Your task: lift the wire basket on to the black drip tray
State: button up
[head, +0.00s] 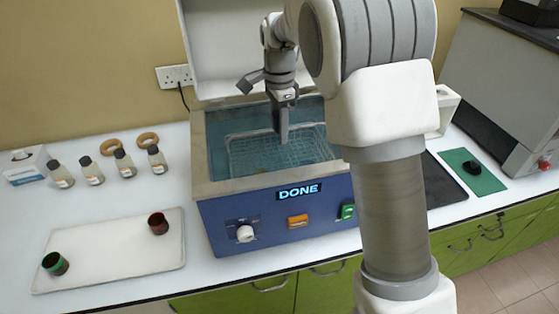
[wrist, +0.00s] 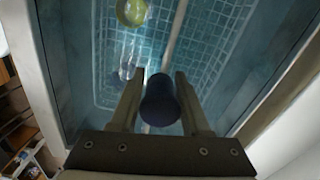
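The wire basket (head: 270,152) is in the water of the blue bath. It also fills much of the wrist view (wrist: 215,60). A dark blue cylindrical grip (wrist: 160,100), apparently its handle, stands between the fingers of my gripper (wrist: 160,85). The fingers appear to touch it on both sides. In the head view my gripper (head: 283,128) points down over the basket and hides the handle. I cannot tell whether the basket is clear of the bath floor. The black drip tray (head: 443,187) lies right of the bath, partly hidden behind my arm.
The bath (head: 225,220) shows DONE, and its lid (head: 235,50) is up. A yellow-green round item (wrist: 132,12) and clear glassware (wrist: 127,68) show at the basket. Left are several bottles (head: 93,172) and a white tray (head: 110,250). A green mat (head: 475,175) lies right of the drip tray.

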grip_shut()
dwell(1.1)
